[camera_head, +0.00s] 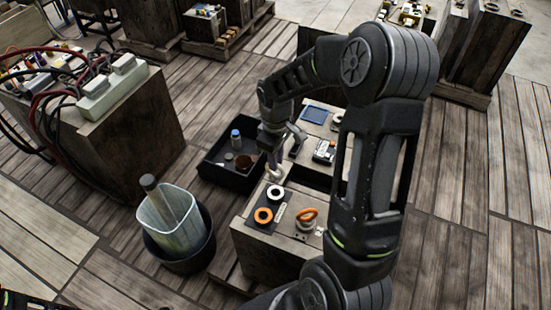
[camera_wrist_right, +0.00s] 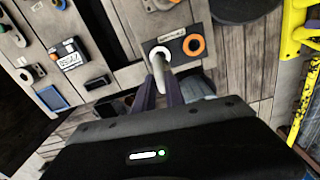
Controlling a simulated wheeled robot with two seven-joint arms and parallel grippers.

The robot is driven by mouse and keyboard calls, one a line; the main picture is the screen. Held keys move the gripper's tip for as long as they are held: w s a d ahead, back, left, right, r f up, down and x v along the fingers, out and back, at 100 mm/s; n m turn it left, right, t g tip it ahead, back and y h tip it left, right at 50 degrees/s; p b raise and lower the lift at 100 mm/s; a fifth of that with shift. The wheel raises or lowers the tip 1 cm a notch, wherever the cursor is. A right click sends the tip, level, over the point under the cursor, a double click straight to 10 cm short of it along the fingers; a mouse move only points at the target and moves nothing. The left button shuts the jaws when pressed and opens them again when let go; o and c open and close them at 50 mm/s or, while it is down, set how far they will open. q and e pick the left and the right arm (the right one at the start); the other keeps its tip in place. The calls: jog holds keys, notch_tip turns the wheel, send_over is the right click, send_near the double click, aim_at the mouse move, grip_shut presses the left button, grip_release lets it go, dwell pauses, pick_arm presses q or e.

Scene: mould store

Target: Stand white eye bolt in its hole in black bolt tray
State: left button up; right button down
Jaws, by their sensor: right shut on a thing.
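My right gripper (camera_head: 273,152) reaches down over the wooden block and is shut on the white eye bolt (camera_head: 274,174), a pale piece below the fingers. In the right wrist view, the bolt (camera_wrist_right: 160,66) shows as a pale shaft out of the jaws (camera_wrist_right: 161,92), its end overlapping the white ring (camera_wrist_right: 153,49). The black bolt tray (camera_head: 279,211) lies on the block, with a white ring (camera_head: 275,192) and an orange ring (camera_head: 263,215). The bolt appears just behind the white ring; I cannot tell whether it touches. My left gripper is not in view.
An orange eye-shaped piece (camera_head: 307,213) stands right of the tray. A black bin (camera_head: 222,177) with a blue-capped bottle (camera_head: 236,138) lies left of the gripper. A bucket with a clear container (camera_head: 168,222) stands front left. A box with cables (camera_head: 110,90) is further left.

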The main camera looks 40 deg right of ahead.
aim_at(276, 177)
jog(key=shift+f+b, duration=1.85)
jog(key=shift+f, duration=0.65)
jog(key=shift+f+b, duration=0.45)
jog(key=shift+f, duration=0.1)
jog(key=shift+f+b, duration=0.3)
jog(key=shift+f, duration=0.1)
jog(key=shift+f+b, duration=0.4)
jog(key=shift+f, duration=0.15)
dwell(0.8)
jog(key=c, duration=1.3)
grip_release()
jog(key=shift+s, duration=0.1)
